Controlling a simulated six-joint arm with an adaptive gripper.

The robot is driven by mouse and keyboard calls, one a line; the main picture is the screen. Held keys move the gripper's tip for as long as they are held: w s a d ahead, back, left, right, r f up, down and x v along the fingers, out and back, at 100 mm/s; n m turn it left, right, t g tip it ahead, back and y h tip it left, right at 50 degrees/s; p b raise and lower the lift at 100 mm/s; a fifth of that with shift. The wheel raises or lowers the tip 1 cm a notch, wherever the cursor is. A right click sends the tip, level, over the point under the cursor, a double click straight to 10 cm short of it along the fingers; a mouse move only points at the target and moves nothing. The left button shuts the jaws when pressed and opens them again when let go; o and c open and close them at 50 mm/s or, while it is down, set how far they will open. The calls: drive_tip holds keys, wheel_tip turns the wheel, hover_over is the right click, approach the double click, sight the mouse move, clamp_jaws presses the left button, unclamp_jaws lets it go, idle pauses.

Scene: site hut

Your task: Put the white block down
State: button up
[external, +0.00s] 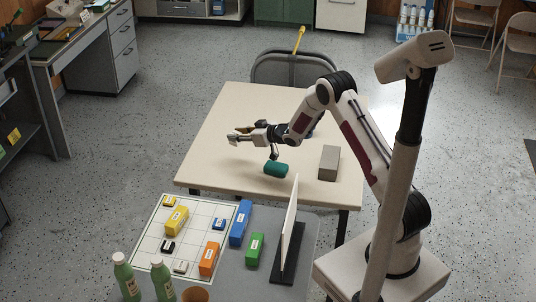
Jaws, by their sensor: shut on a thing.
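My gripper (243,135) is stretched out to the left over the cream table (225,110). It is shut on a small pale thing at its fingertips, which looks like the white block (234,139). The fingers partly hide the block, and its exact shape is too small to tell. I cannot tell for sure how high it is above the table top. Another small whitish block (181,267) lies on the white gridded board (150,240) at the front left.
A green cylinder (276,169) lies below my wrist, and a grey block (329,163) stands to its right. A white upright panel (289,222) stands on the front grey table among coloured blocks. Green bottles (124,277) stand front left. The cream table's left part is clear.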

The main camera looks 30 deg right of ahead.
drive_tip(key=shift+f, duration=2.9)
drive_tip(key=shift+f, duration=1.9)
drive_tip(key=shift+f, duration=0.15)
drive_tip(key=o, duration=1.1)
drive_tip(key=shift+s+d+r, duration=0.15)
drive_tip(key=shift+s+r, duration=0.1)
drive_tip(key=shift+r, duration=0.05)
drive_tip(key=shift+v, duration=5.7)
